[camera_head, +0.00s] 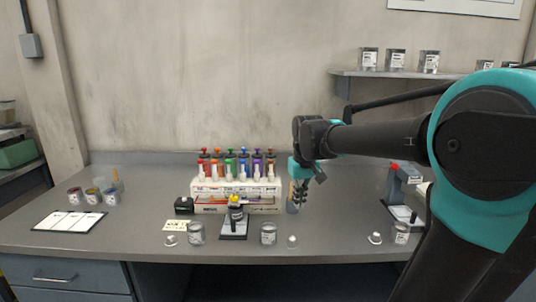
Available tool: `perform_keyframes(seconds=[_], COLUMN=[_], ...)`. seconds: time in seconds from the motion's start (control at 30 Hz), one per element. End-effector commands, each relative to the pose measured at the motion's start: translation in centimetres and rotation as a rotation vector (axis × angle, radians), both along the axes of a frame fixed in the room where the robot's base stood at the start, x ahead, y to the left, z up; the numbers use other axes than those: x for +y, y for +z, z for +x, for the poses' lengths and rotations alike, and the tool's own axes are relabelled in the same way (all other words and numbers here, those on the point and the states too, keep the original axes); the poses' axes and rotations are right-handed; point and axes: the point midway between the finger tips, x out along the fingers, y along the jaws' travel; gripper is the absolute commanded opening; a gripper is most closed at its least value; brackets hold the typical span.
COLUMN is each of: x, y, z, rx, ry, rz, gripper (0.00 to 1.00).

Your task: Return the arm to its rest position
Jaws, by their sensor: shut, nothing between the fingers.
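My arm comes in from the right and reaches across above the bench (130,235). My gripper (298,205) points down over the bench, just right of a white rack (235,188). It is shut, and I see nothing held in it. A small bluish cylinder-like thing shows just below or behind the fingertips; I cannot tell if they touch it. The rack holds coloured bottles in two rows. My forearm hides part of the back wall and the bench's right side.
In front of the rack stand a small stand with a yellow top (235,214) and metal tins (268,234). A grey device with a red top (404,185) stands right of my gripper. A wall shelf (400,73) with cans is above. Paint pots (93,195) stand left.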

Motion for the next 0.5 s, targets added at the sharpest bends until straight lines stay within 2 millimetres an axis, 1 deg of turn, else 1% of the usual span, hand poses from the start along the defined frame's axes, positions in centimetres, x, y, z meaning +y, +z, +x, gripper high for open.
perform_keyframes(seconds=[0.03,0.07,0.1,0.17,0.2,0.3,0.4,0.5], x=[-1.5,-2.2,-3.3,-4.7,-5.5,-7.2,-8.3,-8.9], y=[-2.5,-4.0,-5.9,-8.6,-10.3,-14.1,-16.8,-18.4], z=[-1.5,-2.3,-3.5,-5.5,-6.9,-10.3,-13.1,-15.0], rx=[-0.021,-0.035,-0.054,-0.083,-0.103,-0.144,-0.176,-0.198], ry=[-0.036,-0.057,-0.086,-0.128,-0.154,-0.213,-0.259,-0.285], rz=[0.006,0.01,0.015,0.022,0.027,0.036,0.043,0.047], gripper=[0.0,0.0,0.0,0.0,0.0,0.0,0.0,0.0])
